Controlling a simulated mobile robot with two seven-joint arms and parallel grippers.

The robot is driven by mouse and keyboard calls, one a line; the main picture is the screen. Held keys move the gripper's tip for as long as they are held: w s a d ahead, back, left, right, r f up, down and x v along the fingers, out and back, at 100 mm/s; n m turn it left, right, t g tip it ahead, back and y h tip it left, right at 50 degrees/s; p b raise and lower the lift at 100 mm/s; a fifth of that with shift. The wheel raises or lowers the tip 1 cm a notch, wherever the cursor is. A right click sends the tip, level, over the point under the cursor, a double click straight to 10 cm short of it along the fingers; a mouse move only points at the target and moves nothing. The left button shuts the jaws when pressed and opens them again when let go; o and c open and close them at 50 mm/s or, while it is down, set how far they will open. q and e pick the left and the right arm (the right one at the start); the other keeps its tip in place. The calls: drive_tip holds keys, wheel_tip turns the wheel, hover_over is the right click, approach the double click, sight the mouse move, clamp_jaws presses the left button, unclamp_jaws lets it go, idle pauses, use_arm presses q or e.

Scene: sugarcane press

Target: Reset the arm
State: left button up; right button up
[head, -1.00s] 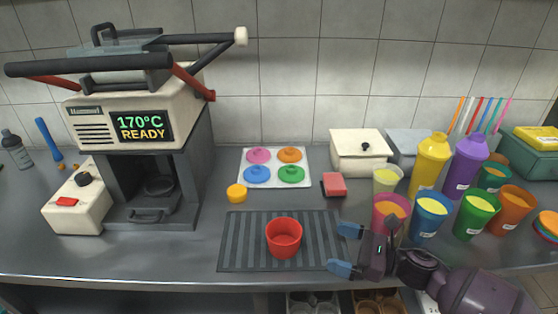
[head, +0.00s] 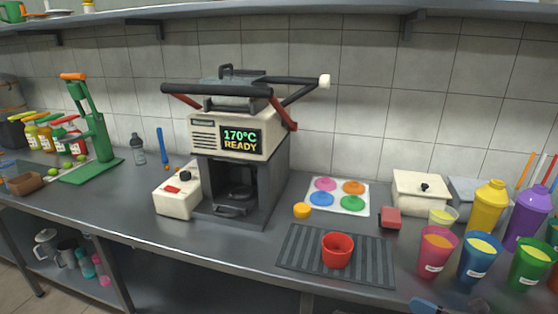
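My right gripper (head: 430,305) shows only as a small part at the bottom edge, right of centre, with a bit of blue finger; most of it is cut off, so I cannot tell if it is open. It is below and to the right of the striped mat (head: 300,238). A red cup (head: 338,250) stands upright on the mat, apart from the gripper. My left gripper is not in view.
A press machine (head: 240,140) reading 170°C READY stands at the centre, with a white control box (head: 177,198) beside it. Coloured cups (head: 437,250) crowd the right. A green lever press (head: 92,135) stands at left. The counter between them is mostly clear.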

drive_tip(key=w+d+m+t+h, duration=0.3)
drive_tip(key=w+m+t+h, duration=0.15)
drive_tip(key=m, duration=1.15)
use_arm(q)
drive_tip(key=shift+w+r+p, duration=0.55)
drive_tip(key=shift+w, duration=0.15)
use_arm(e)
drive_tip(key=s+a+f+m+g+h, duration=0.1)
drive_tip(key=s+f+m+g+h, duration=0.1)
drive_tip(key=s+f+m+h, duration=0.2)
drive_tip(key=s+a+f+m+g+h, duration=0.1)
drive_tip(key=s+f+m+g+h, duration=0.2)
drive_tip(key=s+f+m, duration=0.7)
drive_tip(key=s+m+h, duration=0.2)
drive_tip(key=s+m, duration=0.5)
drive_tip(key=m, duration=0.7)
drive_tip(key=shift+a, duration=0.25)
